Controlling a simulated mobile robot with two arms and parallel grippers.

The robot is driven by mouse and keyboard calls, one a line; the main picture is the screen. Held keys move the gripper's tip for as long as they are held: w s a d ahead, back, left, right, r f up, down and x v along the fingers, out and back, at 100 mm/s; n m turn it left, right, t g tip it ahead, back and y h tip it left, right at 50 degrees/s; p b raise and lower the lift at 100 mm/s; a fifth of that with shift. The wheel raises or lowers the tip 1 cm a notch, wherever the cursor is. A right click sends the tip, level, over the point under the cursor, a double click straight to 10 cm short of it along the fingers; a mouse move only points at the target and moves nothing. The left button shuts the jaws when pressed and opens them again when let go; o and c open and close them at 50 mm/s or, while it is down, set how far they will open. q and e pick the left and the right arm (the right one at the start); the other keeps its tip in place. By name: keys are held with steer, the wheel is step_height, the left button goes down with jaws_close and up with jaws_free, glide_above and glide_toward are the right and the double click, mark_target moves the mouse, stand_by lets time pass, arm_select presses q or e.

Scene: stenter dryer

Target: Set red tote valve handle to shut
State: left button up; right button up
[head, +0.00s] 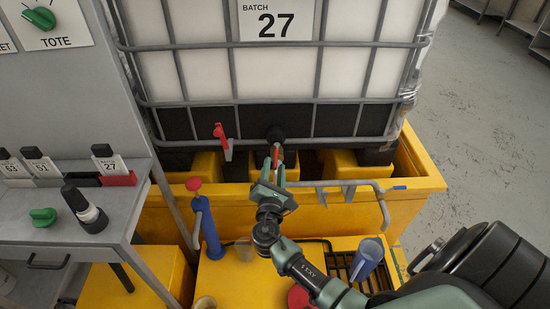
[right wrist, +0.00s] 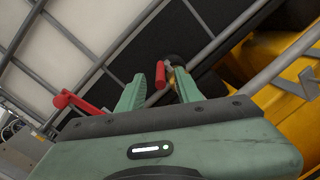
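The red tote valve handle (head: 276,155) hangs below the black valve outlet (head: 275,133) at the front bottom of the white caged tote (head: 275,65). In the right wrist view the handle (right wrist: 161,75) shows as a short red grip beyond and between my fingertips. My right gripper (head: 274,170) reaches toward the handle from the front. Its two green fingers (right wrist: 159,82) stand apart, open, with the handle in line with the gap. I cannot tell whether a finger touches it. My left gripper is not in view.
A second red lever (head: 220,133) is on the cage left of the valve; it also shows in the right wrist view (right wrist: 75,103). A grey pipe (head: 335,183) runs along the yellow containment tray (head: 420,180). A blue hand pump (head: 208,228) stands in front. A grey desk (head: 75,215) is left.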

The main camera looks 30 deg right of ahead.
mark_target(276, 151)
steer(key=shift+x, duration=1.9)
jaws_close()
steer(key=shift+f, duration=0.1)
